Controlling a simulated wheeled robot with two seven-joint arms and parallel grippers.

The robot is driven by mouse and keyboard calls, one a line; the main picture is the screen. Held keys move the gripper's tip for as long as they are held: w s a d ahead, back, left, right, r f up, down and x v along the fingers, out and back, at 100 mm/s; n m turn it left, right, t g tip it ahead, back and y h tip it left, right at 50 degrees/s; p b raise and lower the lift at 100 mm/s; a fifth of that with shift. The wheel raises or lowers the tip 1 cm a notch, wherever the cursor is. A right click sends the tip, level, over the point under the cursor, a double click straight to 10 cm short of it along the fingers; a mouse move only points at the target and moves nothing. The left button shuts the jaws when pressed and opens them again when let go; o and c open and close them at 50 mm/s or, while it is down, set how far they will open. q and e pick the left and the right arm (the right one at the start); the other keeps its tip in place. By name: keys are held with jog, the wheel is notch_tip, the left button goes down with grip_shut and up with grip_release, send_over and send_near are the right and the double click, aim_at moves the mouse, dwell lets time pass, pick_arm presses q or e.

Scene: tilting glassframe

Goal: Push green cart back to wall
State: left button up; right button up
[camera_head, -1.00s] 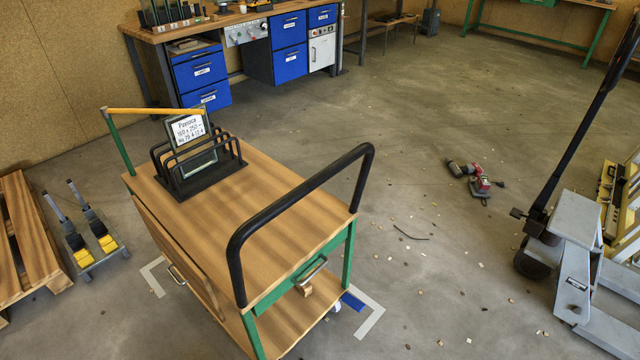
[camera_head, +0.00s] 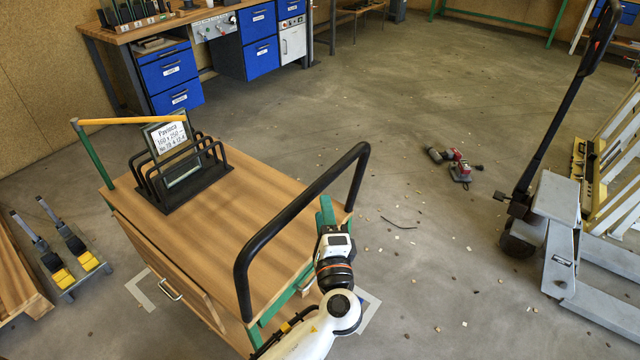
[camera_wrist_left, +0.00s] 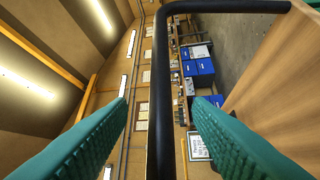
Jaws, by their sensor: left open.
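The green cart (camera_head: 240,222) has a wooden top and green frame, and stands out on the floor in the head view. Its black tubular handle (camera_head: 301,211) arches over the near right end. My left gripper (camera_head: 326,208) is at this end, close to the handle. In the left wrist view my left gripper (camera_wrist_left: 158,102) has its two teal fingers wide apart, and the handle (camera_wrist_left: 164,80) runs between them in the picture. I cannot tell whether they touch it. A black rack with a framed sign (camera_head: 168,138) stands on the cart top. My right gripper is not in view.
The wall (camera_head: 35,100) is at left, with a blue-drawer workbench (camera_head: 170,75) along it. Wooden pallets (camera_head: 15,275) and a yellow-footed floor device (camera_head: 70,260) lie left of the cart. Red tools (camera_head: 455,165) and a pallet jack (camera_head: 552,220) are right. Small debris litters the floor between.

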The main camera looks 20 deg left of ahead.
aim_at(318, 188)
pick_arm(q)
jog(key=p+x, duration=0.1)
jog(key=x, duration=0.6)
jog(key=shift+w+a, duration=0.15)
jog(key=shift+f, duration=0.1)
grip_shut()
